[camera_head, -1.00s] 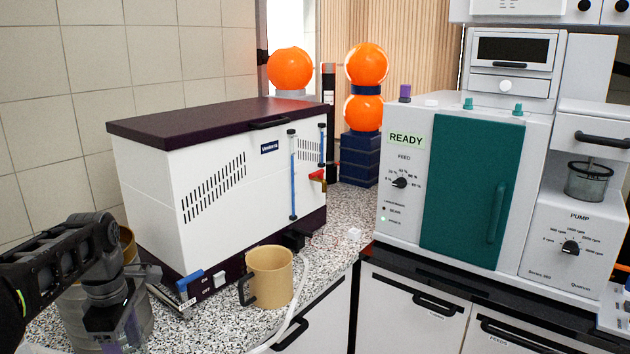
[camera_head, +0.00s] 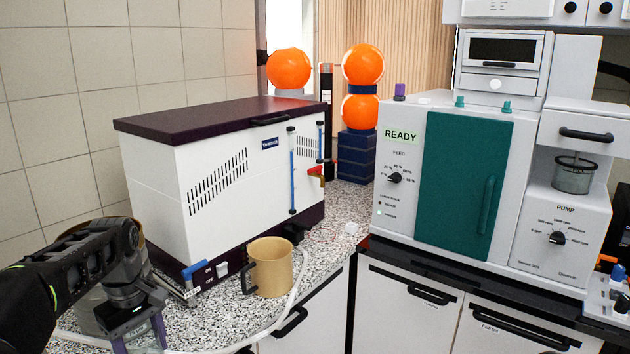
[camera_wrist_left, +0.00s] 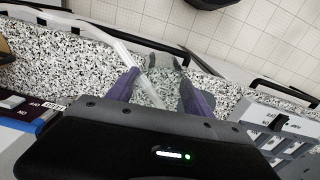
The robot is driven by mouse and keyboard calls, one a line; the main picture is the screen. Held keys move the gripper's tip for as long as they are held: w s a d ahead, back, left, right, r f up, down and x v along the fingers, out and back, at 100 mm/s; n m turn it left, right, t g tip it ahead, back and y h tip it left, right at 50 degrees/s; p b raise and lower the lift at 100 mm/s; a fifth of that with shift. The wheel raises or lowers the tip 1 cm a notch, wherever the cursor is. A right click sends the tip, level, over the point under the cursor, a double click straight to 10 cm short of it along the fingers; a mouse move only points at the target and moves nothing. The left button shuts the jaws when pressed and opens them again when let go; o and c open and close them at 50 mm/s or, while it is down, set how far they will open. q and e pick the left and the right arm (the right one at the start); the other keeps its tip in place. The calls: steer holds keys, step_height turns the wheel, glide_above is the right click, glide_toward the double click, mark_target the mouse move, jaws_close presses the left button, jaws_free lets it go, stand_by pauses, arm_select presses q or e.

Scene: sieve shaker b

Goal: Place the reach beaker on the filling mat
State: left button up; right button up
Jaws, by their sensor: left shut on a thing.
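My left gripper (camera_head: 138,335) is at the lower left of the head view, low over the speckled counter and left of a tan mug (camera_head: 272,268). In the left wrist view its two purple fingers (camera_wrist_left: 165,90) are apart, with a clear, see-through vessel (camera_wrist_left: 168,72) between them. It looks like a glass beaker, and the fingers hold it. I cannot make out a filling mat in either view. My right gripper is not in view.
A large metal pot (camera_head: 88,300) stands behind my left arm. A pale hose (camera_head: 291,300) runs along the counter's front edge. A machine with a teal door (camera_head: 462,185) reads READY at right.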

arm_select(q)
steer(key=w+d+f+m, duration=0.1)
steer(key=d+f+m, duration=0.9)
steer(key=d, duration=0.5)
steer(key=shift+w+d+f+m, duration=0.25)
steer(key=shift+f+m, duration=0.15)
steer(key=shift+m, duration=0.5)
steer(key=shift+a, duration=0.2)
